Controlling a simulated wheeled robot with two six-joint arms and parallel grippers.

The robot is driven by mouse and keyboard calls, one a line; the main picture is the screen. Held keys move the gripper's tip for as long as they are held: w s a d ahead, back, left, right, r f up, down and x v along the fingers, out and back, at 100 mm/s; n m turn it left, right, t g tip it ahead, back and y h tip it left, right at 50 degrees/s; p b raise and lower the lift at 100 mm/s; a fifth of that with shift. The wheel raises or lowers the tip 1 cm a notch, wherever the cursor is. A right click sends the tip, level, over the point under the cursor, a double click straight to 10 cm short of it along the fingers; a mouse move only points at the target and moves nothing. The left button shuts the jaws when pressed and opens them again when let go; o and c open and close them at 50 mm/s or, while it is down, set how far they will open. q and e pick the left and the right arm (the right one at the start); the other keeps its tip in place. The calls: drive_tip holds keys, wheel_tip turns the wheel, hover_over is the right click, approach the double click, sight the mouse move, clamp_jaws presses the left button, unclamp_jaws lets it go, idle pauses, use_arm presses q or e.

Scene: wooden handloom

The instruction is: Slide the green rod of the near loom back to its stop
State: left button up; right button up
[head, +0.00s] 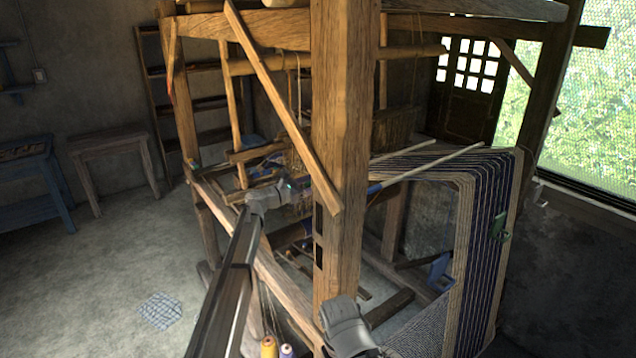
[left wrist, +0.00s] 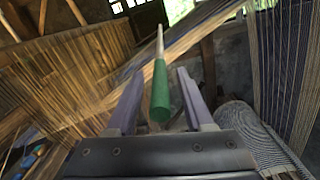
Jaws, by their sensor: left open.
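The green rod (left wrist: 161,90) shows in the left wrist view, with a green grip and a pale shaft pointing away from me. My left gripper (left wrist: 160,78) is open, with one finger on each side of the green grip. Gaps show between the grip and both fingers. In the head view my left arm reaches into the wooden loom (head: 341,130), and its fingers are hidden behind the thick front post. Pale rods (head: 432,165) stick out to the right of that post; the green grip cannot be made out there. My right gripper's fingers do not show.
The thick post and a slanted beam (head: 275,95) stand close to my left arm. Striped warp cloth (head: 480,240) hangs at the right with a green piece (head: 497,227) on it. Thread spools (head: 269,347) stand at the bottom. Open floor lies to the left.

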use_arm(q)
clamp_jaws()
idle(0.4)
idle(1.1)
